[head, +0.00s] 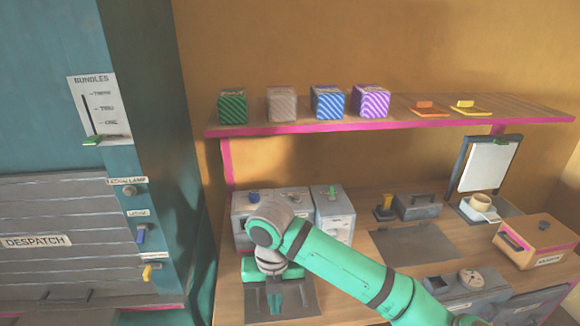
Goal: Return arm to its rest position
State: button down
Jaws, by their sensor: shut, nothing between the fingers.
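My arm is green with grey joints and reaches in from the lower right over the wooden workbench (375,211). My gripper (274,312) points down at the bench's left part, over a dark grey mat (302,296). Its green fingers are together, with nothing seen between them. Behind my wrist stands a grey machine (243,206), partly hidden by the arm.
A shelf (390,122) above holds several striped boxes (330,103). A box with a green knob (334,213) stands near my wrist. A despatch shutter (85,240) is at left.

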jog(key=w+a+r+m+t+y, duration=0.15)
jog(key=a+m+t+y, duration=0.25)
jog(key=a+m+y, duration=0.65)
jog(key=a+r+m+t+y, duration=0.25)
jog(key=a+m+t, duration=0.3)
jog(key=a, duration=1.05)
jog(key=s+d+f+m+t+h, duration=0.8)
jog(key=s+d+f+m, duration=0.4)
jog(key=d+f+m, duration=0.55)
jog(key=s+d+m+h, duration=0.1)
jog(key=s+d, duration=0.3)
jog(key=s, duration=0.3)
jog(key=s+d+m+g+h, duration=0.1)
jog(key=s+d, duration=0.3)
jog(key=s, duration=0.4)
jog(key=s+d+m+g+h, duration=0.1)
jog(key=s+d+h, duration=0.2)
jog(key=s, duration=0.5)
jog(key=shift+d+r+m, duration=0.25)
jog(key=shift+d+m, duration=0.1)
jog(key=shift+d, duration=0.35)
